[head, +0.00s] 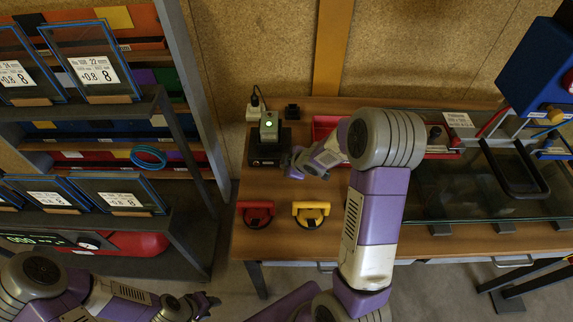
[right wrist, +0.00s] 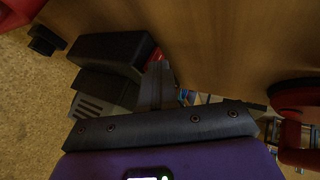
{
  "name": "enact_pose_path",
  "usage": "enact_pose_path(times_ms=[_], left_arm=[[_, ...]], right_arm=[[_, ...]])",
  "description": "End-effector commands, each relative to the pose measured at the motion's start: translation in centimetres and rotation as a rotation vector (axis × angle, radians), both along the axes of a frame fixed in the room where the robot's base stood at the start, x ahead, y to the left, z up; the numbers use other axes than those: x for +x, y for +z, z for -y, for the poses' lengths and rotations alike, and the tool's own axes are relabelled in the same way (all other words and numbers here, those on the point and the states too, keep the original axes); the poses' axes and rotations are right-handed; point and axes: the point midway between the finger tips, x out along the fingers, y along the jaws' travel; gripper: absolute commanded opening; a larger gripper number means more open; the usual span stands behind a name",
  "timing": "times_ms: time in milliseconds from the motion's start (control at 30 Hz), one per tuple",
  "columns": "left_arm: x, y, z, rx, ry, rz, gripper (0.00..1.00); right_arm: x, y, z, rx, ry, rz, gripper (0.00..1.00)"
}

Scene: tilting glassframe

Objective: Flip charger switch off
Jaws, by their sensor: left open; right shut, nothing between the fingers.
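The charger (head: 265,153) is a black box on the wooden table. A grey device (head: 269,130) with a lit green spot sits upright on it. In the right wrist view the charger (right wrist: 108,52) shows as a dark block, with a small red patch (right wrist: 157,54), possibly the switch, at its edge. My right gripper (head: 290,162) is shut and empty just right of the charger. Its fingers (right wrist: 156,80) point at the red patch; I cannot tell whether they touch it. The switch is not clear in the head view. My left gripper (head: 208,303) is open and empty, low at the left, away from the table.
A white socket (head: 253,113) with a black plug and a small black block (head: 292,111) stand behind the charger. Red (head: 257,214) and yellow (head: 311,213) suction lifters lie in front. A glass pane (head: 460,195) covers the table's right. A shelf (head: 185,140) stands left.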

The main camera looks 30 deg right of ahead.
Motion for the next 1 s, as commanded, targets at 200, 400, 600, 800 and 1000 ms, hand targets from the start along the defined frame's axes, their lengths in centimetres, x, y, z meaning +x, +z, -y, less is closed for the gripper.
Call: enact_pose_path(times_ms=[200, 400, 600, 800, 1000], left_arm=[[0.0, 1.2, 0.0, 0.000, 0.000, 0.000, 0.43], [0.0, 1.4, 0.0, 0.000, 0.000, 0.000, 0.43], [0.0, 1.4, 0.0, 0.000, 0.000, 0.000, 0.43], [0.0, 0.4, 0.0, 0.000, 0.000, 0.000, 0.43], [0.0, -2.1, 0.0, 0.000, 0.000, 0.000, 0.43]], right_arm=[[0.0, 1.3, 0.0, 0.000, 0.000, 0.002, 0.00], [0.0, 1.6, 0.0, 0.000, 0.000, 0.001, 0.00], [0.0, 1.5, 0.0, 0.000, 0.000, 0.001, 0.00], [-0.4, 1.4, -0.7, 0.001, 0.003, 0.003, 0.00], [-1.8, 1.5, -2.7, 0.000, 0.016, 0.005, 0.00]])
